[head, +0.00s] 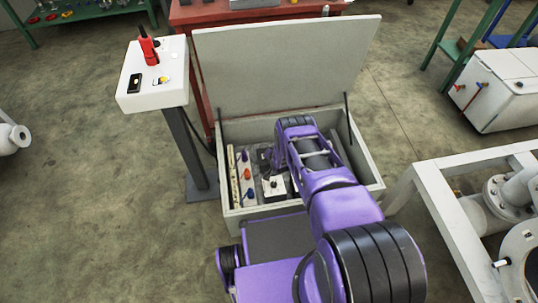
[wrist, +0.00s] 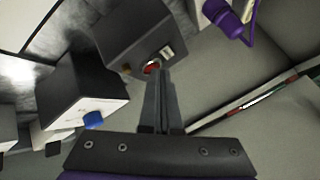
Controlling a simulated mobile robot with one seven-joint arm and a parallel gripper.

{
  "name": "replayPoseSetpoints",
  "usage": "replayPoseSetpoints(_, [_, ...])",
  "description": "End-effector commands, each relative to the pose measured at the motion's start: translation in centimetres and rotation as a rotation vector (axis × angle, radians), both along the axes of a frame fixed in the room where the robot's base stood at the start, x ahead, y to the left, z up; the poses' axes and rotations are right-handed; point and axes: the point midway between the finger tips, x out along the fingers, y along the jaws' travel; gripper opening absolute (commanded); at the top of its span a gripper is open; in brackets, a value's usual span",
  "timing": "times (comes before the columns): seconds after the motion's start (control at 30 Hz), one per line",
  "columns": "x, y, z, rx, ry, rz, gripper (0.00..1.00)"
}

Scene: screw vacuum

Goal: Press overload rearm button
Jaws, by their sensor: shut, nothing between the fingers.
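A small round red button (wrist: 152,67) with a pale ring sits on the face of a dark grey block (wrist: 128,32) in the wrist view. A small whitish rectangle (wrist: 168,50) is beside it. My gripper (wrist: 160,74) is shut and empty, and its fingertips are right at the lower right edge of the red button. I cannot tell whether they touch it. In the head view my arm reaches down into an open grey box (head: 232,213), and the arm hides the button and most of the gripper.
Another dark block with a white face (wrist: 95,108) and a blue knob (wrist: 93,120) is at the left in the wrist view. The box lid (head: 280,65) stands open behind. A white pedestal panel (head: 150,95) with a red switch (head: 148,46) stands left; a white frame (head: 440,215) stands right.

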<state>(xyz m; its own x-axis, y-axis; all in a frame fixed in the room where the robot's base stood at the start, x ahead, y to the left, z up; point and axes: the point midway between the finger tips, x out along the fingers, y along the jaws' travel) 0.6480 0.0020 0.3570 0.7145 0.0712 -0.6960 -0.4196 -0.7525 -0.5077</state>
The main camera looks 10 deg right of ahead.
Motion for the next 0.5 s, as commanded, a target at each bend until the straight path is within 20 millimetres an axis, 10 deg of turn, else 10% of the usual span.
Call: replayPoseSetpoints(0.5, [-0.09, -0.01, 0.62, 0.000, 0.003, -0.001, 0.00])
